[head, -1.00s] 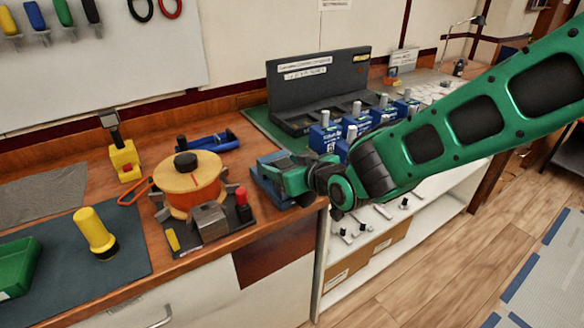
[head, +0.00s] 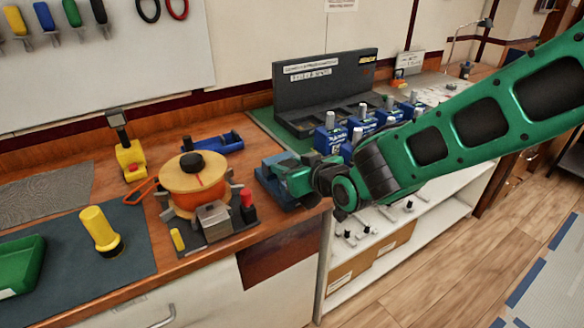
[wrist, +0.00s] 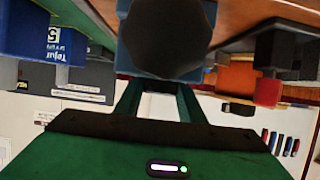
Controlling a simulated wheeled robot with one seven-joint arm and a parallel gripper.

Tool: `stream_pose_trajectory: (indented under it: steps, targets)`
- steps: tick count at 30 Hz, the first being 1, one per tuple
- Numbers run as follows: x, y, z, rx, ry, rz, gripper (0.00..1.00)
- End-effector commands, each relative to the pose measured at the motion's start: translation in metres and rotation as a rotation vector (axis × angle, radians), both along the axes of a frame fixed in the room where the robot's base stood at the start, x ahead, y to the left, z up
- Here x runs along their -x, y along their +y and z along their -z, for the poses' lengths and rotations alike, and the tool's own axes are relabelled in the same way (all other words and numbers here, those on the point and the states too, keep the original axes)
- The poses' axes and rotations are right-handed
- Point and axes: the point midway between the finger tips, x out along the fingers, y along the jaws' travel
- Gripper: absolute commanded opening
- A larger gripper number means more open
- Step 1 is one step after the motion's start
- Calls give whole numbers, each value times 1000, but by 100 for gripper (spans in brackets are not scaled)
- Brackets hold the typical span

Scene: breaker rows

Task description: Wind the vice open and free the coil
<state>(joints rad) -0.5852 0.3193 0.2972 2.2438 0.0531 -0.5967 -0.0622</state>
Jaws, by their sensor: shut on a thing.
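The orange coil (head: 185,202) with pale wooden end discs stands upright on a dark base at the bench's front edge. Grey metal blocks (head: 212,214) stand close around it. A blue block (head: 268,188), which looks like the vice, sits just right of the coil. My gripper (head: 288,179) is at this block. In the wrist view a dark round knob (wrist: 166,38) stands in front of the blue body, at the fingertips. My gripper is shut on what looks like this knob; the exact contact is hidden. Part of the coil shows in the wrist view (wrist: 236,76).
A red-topped post (head: 248,200) stands between coil and blue block. Blue boxes (head: 330,140) and a dark case (head: 325,80) are behind my arm. A yellow torch (head: 100,230), green bin (head: 20,265) and yellow tool (head: 130,158) lie left. The grey mat is partly clear.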

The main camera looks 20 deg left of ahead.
Motion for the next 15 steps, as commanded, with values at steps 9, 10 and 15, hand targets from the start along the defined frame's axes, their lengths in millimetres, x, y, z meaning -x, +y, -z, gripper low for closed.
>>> stream_pose_trajectory:
  steps: [9, 10, 15]
  targets:
    - [-2, 2, 0, -1, -1, 0, 8]
    - [-2, 3, 0, -1, -1, 0, 8]
    - [-3, 4, 0, -1, -1, 0, 8]
